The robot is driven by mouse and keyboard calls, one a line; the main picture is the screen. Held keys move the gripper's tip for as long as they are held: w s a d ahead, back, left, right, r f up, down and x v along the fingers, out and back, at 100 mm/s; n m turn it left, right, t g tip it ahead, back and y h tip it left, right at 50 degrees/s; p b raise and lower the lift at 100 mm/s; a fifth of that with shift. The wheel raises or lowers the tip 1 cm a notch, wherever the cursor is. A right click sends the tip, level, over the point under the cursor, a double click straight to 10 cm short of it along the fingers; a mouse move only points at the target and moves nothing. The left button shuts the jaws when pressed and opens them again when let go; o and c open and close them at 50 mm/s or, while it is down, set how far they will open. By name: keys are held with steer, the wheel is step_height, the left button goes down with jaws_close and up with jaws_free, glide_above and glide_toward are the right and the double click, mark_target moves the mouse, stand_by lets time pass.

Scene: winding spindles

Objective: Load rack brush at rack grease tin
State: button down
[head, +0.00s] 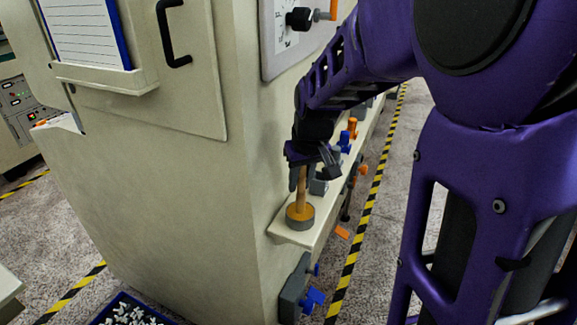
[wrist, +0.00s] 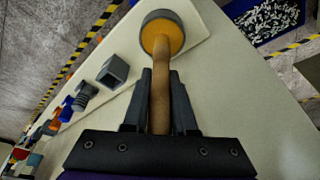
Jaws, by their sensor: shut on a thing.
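The rack brush shows as a wooden handle (head: 301,192), also in the wrist view (wrist: 160,92). My gripper (head: 303,176) is shut on this handle, with one finger on each side in the wrist view (wrist: 160,80). The grease tin (head: 300,222) is a short, round grey tin with an orange-yellow inside, on the end of a pale ledge; it also shows in the wrist view (wrist: 172,17). The handle stands nearly upright in the head view, its lower end inside the tin's rim. The bristles are hidden, so their contact with the grease cannot be told.
The pale ledge (head: 285,232) runs along the cream machine cabinet (head: 190,190). Behind the tin stand a grey square holder (wrist: 113,72), a grey threaded piece (wrist: 86,96) and blue and orange parts. A blue crate (wrist: 301,16) of small pale pieces is on the floor.

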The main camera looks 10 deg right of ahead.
steer(key=shift+f, duration=0.1)
steer(key=shift+r+p, duration=2.75)
steer(key=shift+r, duration=0.85)
